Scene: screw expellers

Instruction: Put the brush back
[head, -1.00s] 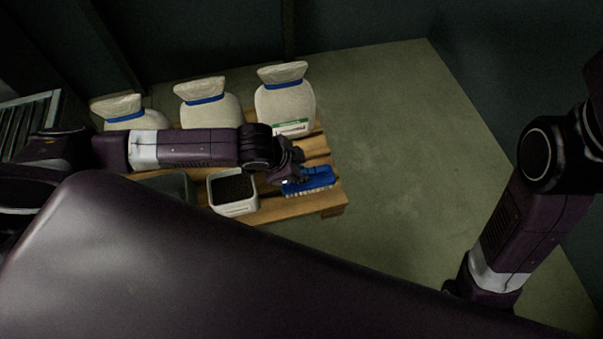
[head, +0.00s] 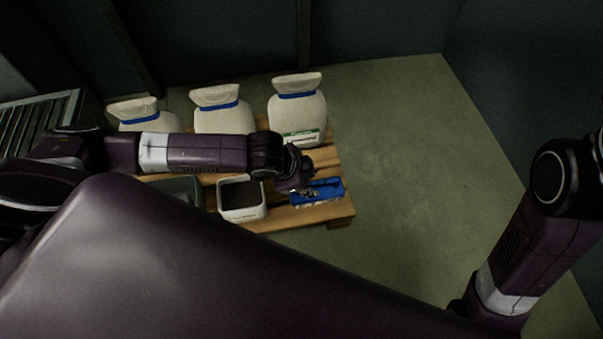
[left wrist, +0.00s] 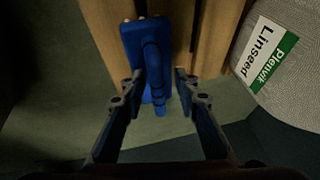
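The blue brush (head: 328,187) lies on the front right corner of the wooden pallet (head: 335,212), its pale bristles toward the front. In the left wrist view the brush (left wrist: 148,42) shows its blue block and handle running toward me. My left gripper (head: 306,187) is at the left part of the brush, covering some of it. In the left wrist view this gripper (left wrist: 159,82) is open, with one finger on each side of the handle. I cannot tell whether the fingers touch it. My right arm shows at the right, but its gripper is hidden.
A white bin with dark contents (head: 262,211) stands left of the brush, and a grey bin (head: 183,187) beside it. Several tied sacks (head: 298,112) stand along the back of the pallet. A slatted metal rack (head: 35,120) is far left. The floor (head: 400,150) right of the pallet is clear.

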